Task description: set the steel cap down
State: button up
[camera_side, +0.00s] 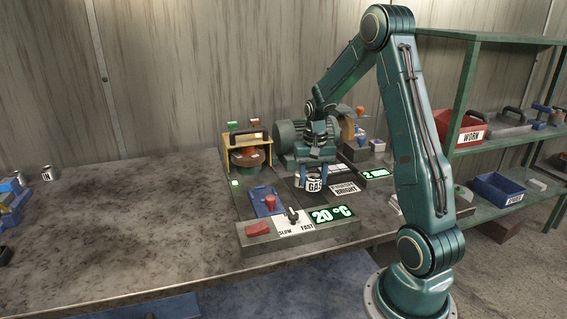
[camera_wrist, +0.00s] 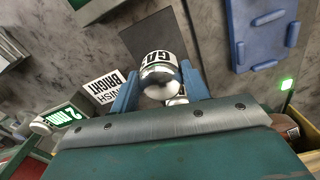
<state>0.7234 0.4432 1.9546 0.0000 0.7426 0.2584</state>
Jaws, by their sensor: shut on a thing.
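My gripper (camera_side: 314,176) is low over the machine bench in the side view, its blue fingers on either side of a small white can (camera_side: 314,185) lettered GAS. In the wrist view my gripper (camera_wrist: 160,88) has one finger on each side of a shiny, rounded steel cap (camera_wrist: 160,76). The cap is between the fingers, and the GAS label (camera_wrist: 155,57) shows directly beyond it. I cannot tell whether the cap rests on the can or is just above it. The fingers hide the cap in the side view.
A control panel with a 20 °C display (camera_side: 331,214), a knob (camera_side: 293,215) and a red switch (camera_side: 258,229) stands in front. A blue tray (camera_side: 262,193) is left of the can. A FINISH BRIGHT card (camera_side: 345,189) lies to the right. The table's left is largely clear.

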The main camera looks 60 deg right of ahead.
aim_at(313, 186)
jog(key=shift+f, duration=1.8)
jog(key=shift+f, duration=0.1)
jog(key=o, duration=1.1)
notch_tip(313, 186, up, 12)
jog(key=shift+f, duration=0.2)
jog(key=shift+r, duration=0.35)
